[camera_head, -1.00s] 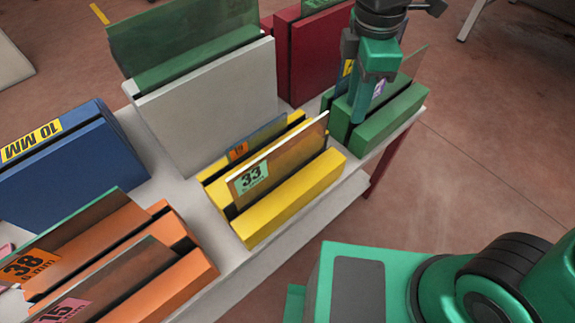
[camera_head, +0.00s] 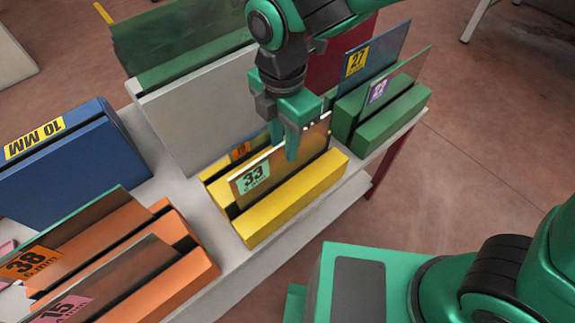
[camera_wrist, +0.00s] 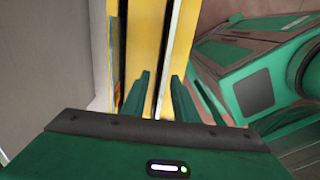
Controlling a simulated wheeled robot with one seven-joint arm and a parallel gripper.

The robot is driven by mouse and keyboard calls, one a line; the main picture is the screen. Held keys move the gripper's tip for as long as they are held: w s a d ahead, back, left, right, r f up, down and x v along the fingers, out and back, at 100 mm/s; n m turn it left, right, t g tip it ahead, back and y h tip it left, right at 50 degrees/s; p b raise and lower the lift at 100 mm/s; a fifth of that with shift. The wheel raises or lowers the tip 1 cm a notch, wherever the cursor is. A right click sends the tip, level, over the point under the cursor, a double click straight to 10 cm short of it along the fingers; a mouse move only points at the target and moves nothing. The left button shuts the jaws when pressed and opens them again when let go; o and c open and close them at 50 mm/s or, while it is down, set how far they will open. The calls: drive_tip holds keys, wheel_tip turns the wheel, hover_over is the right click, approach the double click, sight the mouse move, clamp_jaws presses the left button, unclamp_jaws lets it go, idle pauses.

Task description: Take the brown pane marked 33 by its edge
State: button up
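The brown pane marked 33 (camera_head: 262,172) stands on edge in the front slot of the yellow rack (camera_head: 298,196), with its green label at the left end. My gripper (camera_head: 283,143) is over the right half of this pane, pointing down. One finger shows in front of the pane; the other is partly hidden behind it. In the wrist view my gripper (camera_wrist: 159,90) is open, its fingers apart on either side of the thin pane edge (camera_wrist: 164,62). I see no clear contact with the pane.
Another pane with an orange label (camera_head: 240,151) stands close behind in the yellow rack. The green rack (camera_head: 385,118) with panes 27 and a purple-labelled one is to the right. A tall grey rack (camera_head: 205,112) stands behind, orange racks (camera_head: 190,270) at front left.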

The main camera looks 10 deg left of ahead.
sight(285, 170)
drive_tip(key=f, duration=0.4)
drive_tip(key=shift+s+f, duration=0.25)
drive_tip(key=shift+f, duration=0.15)
clamp_jaws()
drive_tip(key=shift+r, duration=0.1)
idle(0.9)
